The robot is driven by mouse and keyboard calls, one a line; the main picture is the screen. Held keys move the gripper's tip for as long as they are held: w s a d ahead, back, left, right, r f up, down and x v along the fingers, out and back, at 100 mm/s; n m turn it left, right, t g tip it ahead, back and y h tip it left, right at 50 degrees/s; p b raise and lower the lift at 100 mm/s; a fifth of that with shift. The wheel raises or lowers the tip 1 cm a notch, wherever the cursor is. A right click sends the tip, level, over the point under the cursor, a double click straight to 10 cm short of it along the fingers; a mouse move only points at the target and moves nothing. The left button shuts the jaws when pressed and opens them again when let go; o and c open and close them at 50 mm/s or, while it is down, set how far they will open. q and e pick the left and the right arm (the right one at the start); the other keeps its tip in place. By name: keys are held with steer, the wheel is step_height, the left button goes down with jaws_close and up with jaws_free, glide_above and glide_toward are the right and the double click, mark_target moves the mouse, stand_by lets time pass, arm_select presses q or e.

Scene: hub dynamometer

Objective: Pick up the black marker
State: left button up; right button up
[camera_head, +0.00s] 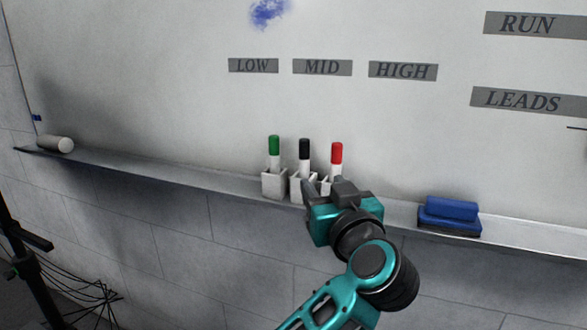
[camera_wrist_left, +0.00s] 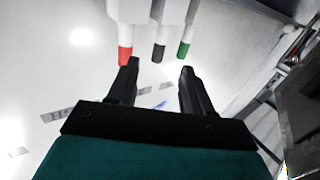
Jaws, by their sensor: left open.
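The black marker (camera_head: 304,154) stands upright, cap up, in the middle white holder (camera_head: 297,190) on the whiteboard ledge. A green-capped marker (camera_head: 274,152) stands to its left and a red-capped marker (camera_head: 336,158) to its right. My left gripper (camera_head: 312,188) is open, with its fingers near the middle and right holders, covering part of them. In the left wrist view, the black cap (camera_wrist_left: 158,53) lies between the lines of the two open fingers (camera_wrist_left: 159,68), beyond their tips. The left-hand fingertip there overlaps the red cap (camera_wrist_left: 125,55). Nothing is between the fingers.
A blue eraser (camera_head: 448,214) lies on the ledge (camera_head: 200,174) to the right. A white cylinder (camera_head: 55,144) lies at the ledge's left end. The ledge between the cylinder and holders is clear. The whiteboard (camera_head: 180,110) rises close behind the markers.

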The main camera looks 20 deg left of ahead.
mark_target(306, 164)
arm_select(q)
steer(key=x, duration=0.7)
steer(key=shift+w+a+f, duration=0.1)
steer(key=shift+w, duration=0.2)
steer(key=b+x, duration=0.1)
steer(key=x, duration=0.4)
steer(key=shift+a, duration=0.25)
jaws_close()
